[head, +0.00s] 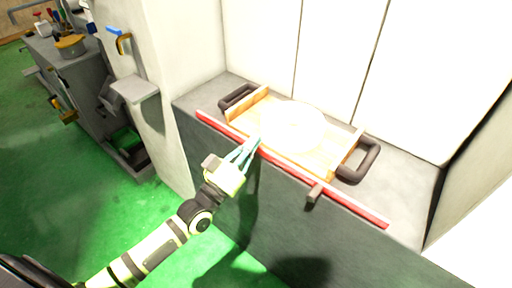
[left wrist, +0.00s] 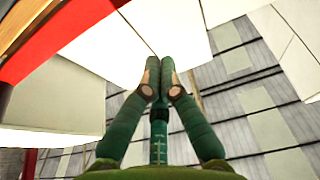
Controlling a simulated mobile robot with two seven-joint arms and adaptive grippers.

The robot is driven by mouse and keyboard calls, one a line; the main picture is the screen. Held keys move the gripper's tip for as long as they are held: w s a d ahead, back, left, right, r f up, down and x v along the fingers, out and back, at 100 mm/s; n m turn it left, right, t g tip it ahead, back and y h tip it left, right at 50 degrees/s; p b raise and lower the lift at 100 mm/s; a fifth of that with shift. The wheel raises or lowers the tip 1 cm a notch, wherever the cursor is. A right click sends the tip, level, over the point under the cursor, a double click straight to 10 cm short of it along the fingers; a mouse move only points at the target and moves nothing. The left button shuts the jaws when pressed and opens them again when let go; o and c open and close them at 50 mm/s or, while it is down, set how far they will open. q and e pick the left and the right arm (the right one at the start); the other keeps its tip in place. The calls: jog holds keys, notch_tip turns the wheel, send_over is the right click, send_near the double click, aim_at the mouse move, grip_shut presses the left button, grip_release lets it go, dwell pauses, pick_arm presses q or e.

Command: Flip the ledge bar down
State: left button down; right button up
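The ledge bar is a long red bar (head: 345,205) that runs along the front edge of the grey ledge (head: 405,205). A short dark brown lever (head: 314,193) sticks out from it right of its middle. My left gripper (head: 252,143) is at the front of the ledge, with its fingertips close to the bar left of its middle; whether they touch it I cannot tell. In the left wrist view the fingers (left wrist: 159,68) come together with nothing visible between them. The red bar (left wrist: 65,35) crosses that view's upper left. My right gripper is not in view.
A wooden tray (head: 262,118) with dark handles stands on the ledge behind the bar and holds a pale round object (head: 293,127). White panels (head: 330,45) rise behind. A grey workbench (head: 75,72) with tools stands at the left. Green floor (head: 60,190) is open in front.

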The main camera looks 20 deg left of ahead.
aim_at(261, 155)
pick_arm(q)
jog(key=shift+w+d+f, duration=0.1)
jog(key=shift+w+f, duration=0.1)
jog(key=shift+f, duration=0.4)
jog(key=shift+w+d+f, duration=0.1)
jog(key=shift+w+f, duration=0.15)
jog(key=shift+f, duration=0.35)
jog(key=shift+w+d+f, duration=0.1)
jog(key=shift+w+f, duration=0.1)
jog(key=shift+f, duration=0.4)
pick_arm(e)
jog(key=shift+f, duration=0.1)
pick_arm(q)
jog(key=shift+b, duration=0.3)
